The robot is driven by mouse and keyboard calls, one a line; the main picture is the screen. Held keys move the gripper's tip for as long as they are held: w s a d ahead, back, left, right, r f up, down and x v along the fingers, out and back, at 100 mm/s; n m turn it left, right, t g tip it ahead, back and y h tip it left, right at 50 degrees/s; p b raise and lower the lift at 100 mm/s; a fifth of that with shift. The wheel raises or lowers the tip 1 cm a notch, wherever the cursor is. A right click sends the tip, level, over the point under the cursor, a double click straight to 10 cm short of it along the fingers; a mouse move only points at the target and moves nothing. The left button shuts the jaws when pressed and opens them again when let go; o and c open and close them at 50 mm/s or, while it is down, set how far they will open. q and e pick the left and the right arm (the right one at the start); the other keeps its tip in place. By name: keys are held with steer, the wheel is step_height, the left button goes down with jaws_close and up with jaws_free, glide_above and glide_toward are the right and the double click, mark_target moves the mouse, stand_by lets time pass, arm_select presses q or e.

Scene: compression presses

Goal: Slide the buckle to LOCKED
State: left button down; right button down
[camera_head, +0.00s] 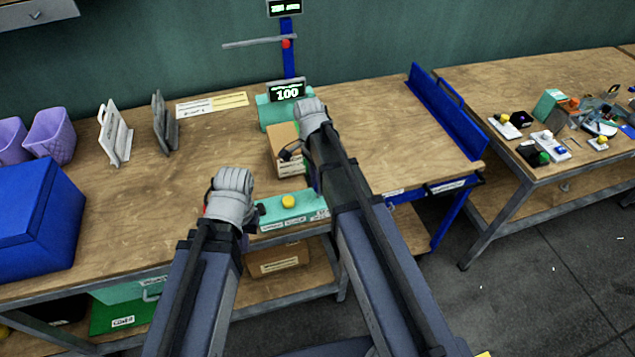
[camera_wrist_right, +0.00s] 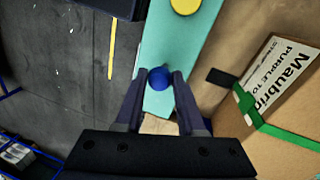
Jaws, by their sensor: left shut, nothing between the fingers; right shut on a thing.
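My right gripper (camera_wrist_right: 161,78) is shut on a round blue knob (camera_wrist_right: 160,77) on a teal control panel (camera_wrist_right: 190,45). A yellow button (camera_wrist_right: 185,5) is on the same panel, further along. In the head view the panel (camera_head: 300,220) runs along the table's front edge with the yellow button (camera_head: 288,201), and my right arm hides the knob. A small black piece (camera_wrist_right: 222,77) lies beside the strapped carton (camera_wrist_right: 285,100); I cannot tell whether it is the buckle. No LOCKED mark is readable. My left gripper (camera_head: 252,218) is shut and empty near the panel's left end.
The carton stands on the table below the teal display (camera_head: 286,92) reading 100. A green strap (camera_wrist_right: 250,112) crosses the carton. A blue bin (camera_head: 40,220), purple baskets (camera_head: 50,137) and upright boards stand left. A blue rail (camera_head: 445,110) bounds the table's right side.

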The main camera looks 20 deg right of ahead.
steer(key=shift+d, duration=0.1)
stand_by(0.4)
steer(key=d, duration=0.5)
steer(key=shift+w+d, duration=0.1)
steer(key=c, duration=0.5)
jaws_free()
steer(key=r+p, duration=0.2)
steer(key=w+r+p, duration=0.1)
steer(key=r+p, duration=0.4)
steer(key=shift+w+r+p, duration=0.2)
steer(key=shift+r+p, duration=0.15)
